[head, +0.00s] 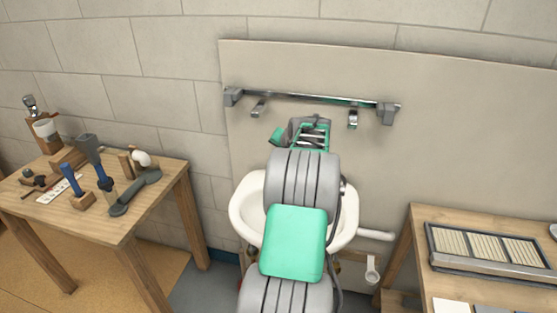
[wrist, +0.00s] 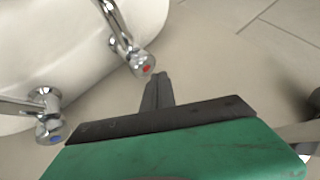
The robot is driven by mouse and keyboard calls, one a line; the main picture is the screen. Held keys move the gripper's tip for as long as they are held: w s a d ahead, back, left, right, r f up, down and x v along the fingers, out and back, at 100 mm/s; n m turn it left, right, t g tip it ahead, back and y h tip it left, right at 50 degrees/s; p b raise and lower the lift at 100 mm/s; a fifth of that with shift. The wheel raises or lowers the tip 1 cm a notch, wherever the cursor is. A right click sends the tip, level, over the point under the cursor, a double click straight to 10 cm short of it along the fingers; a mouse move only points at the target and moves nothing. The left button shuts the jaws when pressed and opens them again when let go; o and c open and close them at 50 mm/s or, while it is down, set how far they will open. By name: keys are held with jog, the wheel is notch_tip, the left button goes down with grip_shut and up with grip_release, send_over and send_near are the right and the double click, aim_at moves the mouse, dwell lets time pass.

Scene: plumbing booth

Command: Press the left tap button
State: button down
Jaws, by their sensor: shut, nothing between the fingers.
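Two chrome taps show in the wrist view beside the white basin (wrist: 60,50). One tap has a red-dotted button (wrist: 144,65) at the upper middle; the other has a blue-dotted button (wrist: 52,134) at the lower left. My gripper (wrist: 158,77) is shut and empty. Its narrow fingertips appear just below and right of the red-dotted button; I cannot tell whether they touch it. In the head view my arm covers the middle of the basin (head: 244,212), so the taps are hard to make out there and which is the left one is unclear.
A metal rail (head: 310,98) with fittings is on the wall panel (head: 450,140) above the basin. A wooden table (head: 150,205) with tools stands left, and another (head: 415,255) with a slatted tray (head: 485,250) stands right. A white pipe (head: 375,235) leaves the basin's right side.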

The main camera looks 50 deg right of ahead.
dwell(0.8)
jog(key=shift+f, duration=0.4)
jog(key=shift+f+b, duration=0.7)
jog(key=shift+f, duration=0.1)
dwell(0.8)
jog(key=shift+r+p, duration=0.75)
jog(key=shift+r, duration=0.4)
jog(key=shift+r, duration=0.15)
jog(key=shift+r+p, duration=1.6)
jog(key=shift+r, duration=0.8)
